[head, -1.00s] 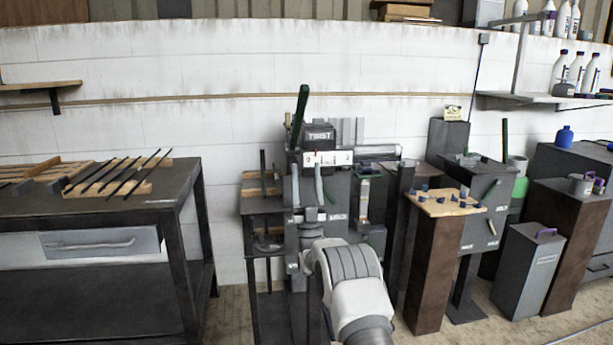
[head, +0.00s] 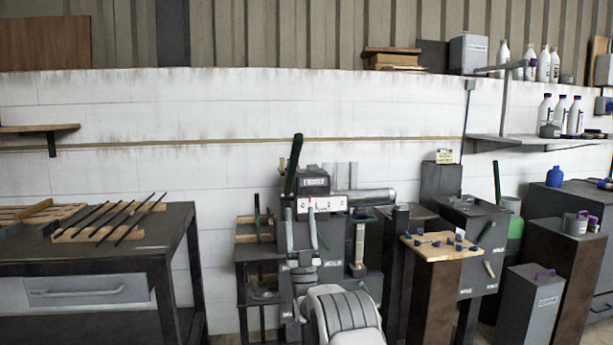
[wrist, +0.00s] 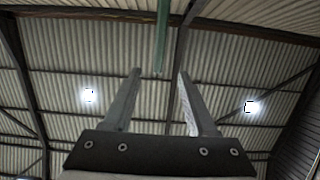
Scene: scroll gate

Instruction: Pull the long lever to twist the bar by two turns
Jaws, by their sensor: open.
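The long lever (head: 293,163) is a dark green handle standing up, slightly tilted, on the left side of the grey twisting machine (head: 314,181). In the wrist view the green lever (wrist: 162,35) hangs from the top edge, beyond the fingertips and in line with the gap between them. My gripper (head: 301,210) points upward in front of the machine, below the lever. Its two fingers are apart, and in the wrist view my gripper (wrist: 156,72) is empty. I cannot make out the bar to be twisted in the machine. My arm hides the machine's lower part.
A table (head: 182,221) with several dark rods on a wooden rack (head: 75,235) stands at the left. Right of the machine are a pedestal with a wooden top (head: 430,253), other pedestals and a grey box (head: 535,302). The wall is behind.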

